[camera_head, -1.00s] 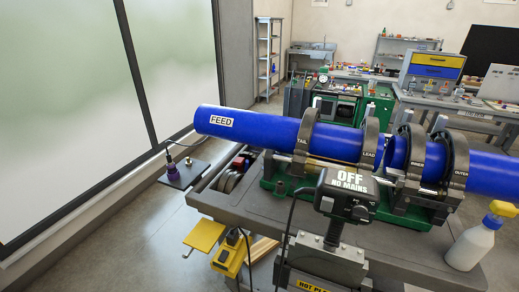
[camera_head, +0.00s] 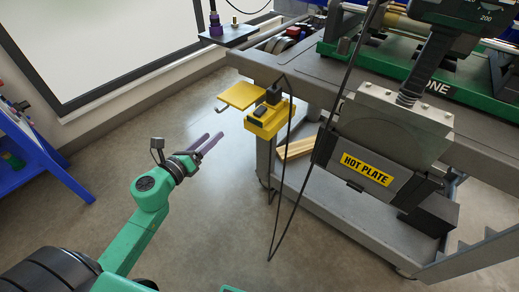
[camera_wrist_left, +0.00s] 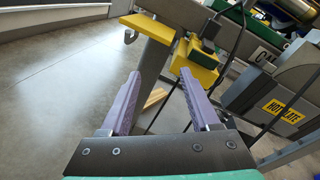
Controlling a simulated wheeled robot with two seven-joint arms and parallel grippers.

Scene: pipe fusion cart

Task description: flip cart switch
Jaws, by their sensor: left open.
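The yellow switch box (camera_head: 268,118) is on the near left corner of the cart (camera_head: 345,95), with a dark switch part (camera_head: 264,112) on its face and a black plug and cable on top. It also shows in the left wrist view (camera_wrist_left: 203,74), ahead and right of centre, partly behind the right finger. My left gripper (camera_head: 207,143) is open and empty, with purple fingers, apart from the box and to its left in the head view. The fingers also show in the left wrist view (camera_wrist_left: 158,92). The switch's position is too small to tell. My right gripper is out of view.
A yellow flap (camera_head: 241,95) with a hook sits left of the box. Black cables (camera_head: 285,190) hang below it. The hot plate unit (camera_head: 375,165) is to the right. A blue stand (camera_head: 35,150) is at far left. Open floor lies between stand and cart.

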